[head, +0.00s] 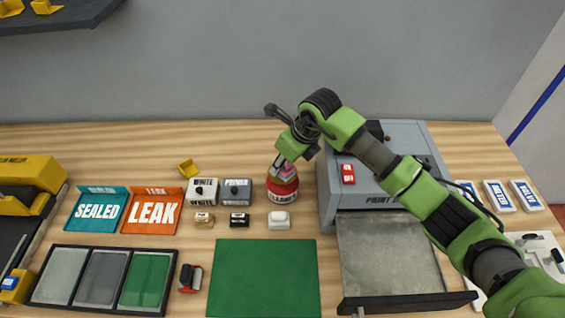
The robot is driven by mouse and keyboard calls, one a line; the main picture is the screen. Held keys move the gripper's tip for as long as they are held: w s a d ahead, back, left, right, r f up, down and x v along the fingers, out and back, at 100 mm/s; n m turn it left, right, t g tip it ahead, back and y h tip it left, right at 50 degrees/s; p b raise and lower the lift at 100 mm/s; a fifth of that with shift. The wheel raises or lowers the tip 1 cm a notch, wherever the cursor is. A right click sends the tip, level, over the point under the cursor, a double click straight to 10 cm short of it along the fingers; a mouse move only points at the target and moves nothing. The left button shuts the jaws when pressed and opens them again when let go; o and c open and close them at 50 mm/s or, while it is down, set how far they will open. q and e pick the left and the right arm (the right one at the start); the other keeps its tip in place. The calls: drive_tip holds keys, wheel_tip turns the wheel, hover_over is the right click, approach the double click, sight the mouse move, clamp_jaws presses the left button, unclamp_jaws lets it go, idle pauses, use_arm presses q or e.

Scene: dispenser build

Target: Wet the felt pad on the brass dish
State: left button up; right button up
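My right gripper (284,162) reaches down from the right arm over a red and yellow container (283,191) with a pale label, which may read "CLEANER". A small pink part shows between or beneath the fingertips. I cannot tell if it is the container's top or a separate piece, or whether the fingers are closed on it. A small tan-brass labelled piece (204,219) stands left of the container. It may be the brass dish, but I cannot make out a felt pad. My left gripper is not in view.
A black labelled piece (239,219) and a white block (279,220) sit in front. A green mat (263,279) lies nearest. A grey machine (331,196) with an open metal tray (390,255) stands right. SEALED (99,211) and LEAK (153,212) bins stand left.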

drive_tip(key=shift+r+p, duration=1.35)
drive_tip(key=shift+r, duration=1.85)
drive_tip(key=shift+f, duration=0.1)
